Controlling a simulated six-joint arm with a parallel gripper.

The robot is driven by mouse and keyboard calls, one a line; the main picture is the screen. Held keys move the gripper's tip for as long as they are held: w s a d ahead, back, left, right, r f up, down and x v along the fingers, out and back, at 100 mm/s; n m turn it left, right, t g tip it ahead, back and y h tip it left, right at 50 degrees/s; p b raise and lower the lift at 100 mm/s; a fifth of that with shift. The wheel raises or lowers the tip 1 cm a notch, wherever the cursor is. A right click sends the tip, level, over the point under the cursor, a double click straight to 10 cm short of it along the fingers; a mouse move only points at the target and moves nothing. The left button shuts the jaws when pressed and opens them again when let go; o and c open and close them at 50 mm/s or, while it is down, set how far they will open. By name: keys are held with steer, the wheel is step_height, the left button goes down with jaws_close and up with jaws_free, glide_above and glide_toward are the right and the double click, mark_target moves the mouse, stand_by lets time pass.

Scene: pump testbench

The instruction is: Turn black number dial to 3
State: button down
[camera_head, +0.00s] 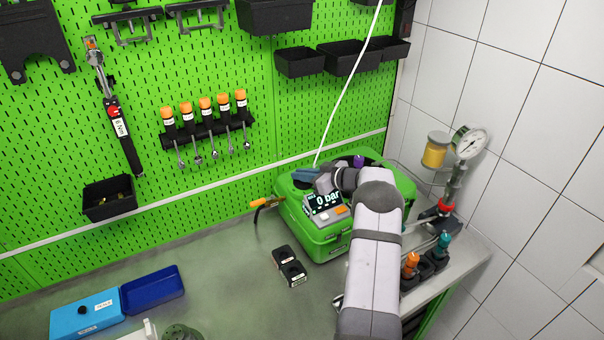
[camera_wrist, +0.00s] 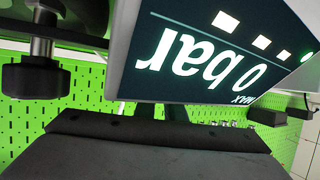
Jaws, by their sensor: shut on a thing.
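The green pump case (camera_head: 320,245) stands on the bench against the pegboard. Its tilted display (camera_head: 325,200) reads "0 bar"; in the wrist view the display (camera_wrist: 200,60) is upside down and close up. My gripper (camera_head: 308,176) is at the top of the case, just behind the display, with my arm reaching over from the front right. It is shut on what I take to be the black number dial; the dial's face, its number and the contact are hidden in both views. A broad dark block, apparently part of my gripper, fills the bottom of the wrist view.
A dark knob on a metal stem (camera_wrist: 35,78) is close by at the left of the wrist view. A white hose (camera_head: 345,85) drops to the case. A gauge (camera_head: 469,142) stands at right. The bench centre is clear.

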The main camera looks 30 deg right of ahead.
steer(key=shift+w+r, duration=0.1)
steer(key=shift+r, duration=0.05)
steer(key=c, duration=1.8)
jaws_free()
steer(key=shift+c, duration=0.2)
steer(key=b+v, duration=0.3)
steer(key=v, duration=0.3)
steer(key=shift+s+d+r+b, duration=0.1)
steer(key=shift+s+b, duration=0.15)
steer(key=shift+s, duration=0.05)
steer(key=shift+s+d+r+b, duration=0.1)
steer(key=shift+s+d+b, duration=0.1)
steer(key=shift+s, duration=0.1)
steer(key=shift+a, duration=0.1)
